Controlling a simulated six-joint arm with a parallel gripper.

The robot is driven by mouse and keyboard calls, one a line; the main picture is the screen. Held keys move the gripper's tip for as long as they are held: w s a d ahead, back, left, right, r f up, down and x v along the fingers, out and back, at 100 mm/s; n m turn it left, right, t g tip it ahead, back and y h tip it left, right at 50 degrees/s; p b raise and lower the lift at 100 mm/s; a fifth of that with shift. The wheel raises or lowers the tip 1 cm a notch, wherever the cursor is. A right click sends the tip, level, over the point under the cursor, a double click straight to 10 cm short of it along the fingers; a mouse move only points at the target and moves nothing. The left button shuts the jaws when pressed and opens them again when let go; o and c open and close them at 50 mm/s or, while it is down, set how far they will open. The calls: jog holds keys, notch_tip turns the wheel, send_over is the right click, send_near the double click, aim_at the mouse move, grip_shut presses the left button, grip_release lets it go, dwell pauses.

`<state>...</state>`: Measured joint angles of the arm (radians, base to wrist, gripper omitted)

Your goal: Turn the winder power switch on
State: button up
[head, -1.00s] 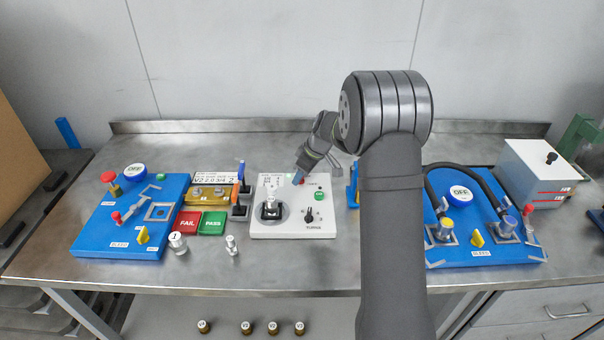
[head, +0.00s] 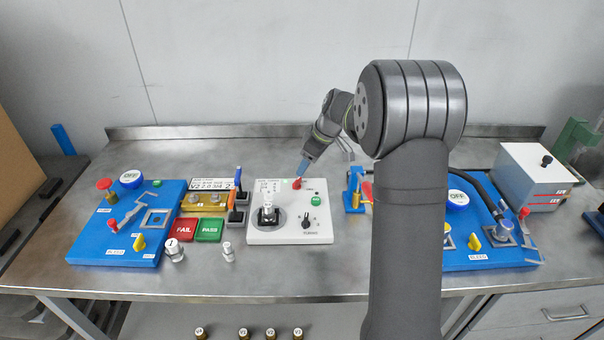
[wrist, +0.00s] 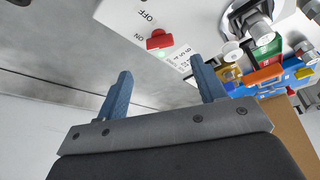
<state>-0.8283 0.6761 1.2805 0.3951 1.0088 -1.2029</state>
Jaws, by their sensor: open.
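The winder is a white panel (head: 262,228) in the middle of the bench. Its red power switch (head: 297,184) sits at the panel's far edge. In the wrist view the red switch (wrist: 159,40) lies beside the printed words OFF and ON, with a small green spot next to it. I cannot tell which way the switch is set. My gripper (head: 302,168) points down at the far side of the switch. In the wrist view its two blue fingers (wrist: 162,73) are apart and empty, with the switch just beyond the gap between them. Whether a fingertip touches the switch is not clear.
The panel also has a green button (head: 316,201), a black knob (head: 306,221) and a spindle (head: 267,213). FAIL (head: 184,230) and PASS (head: 209,230) pads lie to its left. Blue stations (head: 98,250) flank it. Bare bench shows in front and behind.

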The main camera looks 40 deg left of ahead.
aim_at(298, 180)
jog(key=v, duration=0.8)
jog(key=shift+d+r, duration=0.15)
jog(key=shift+r, duration=0.1)
jog(key=shift+f, duration=0.1)
jog(key=x, duration=1.7)
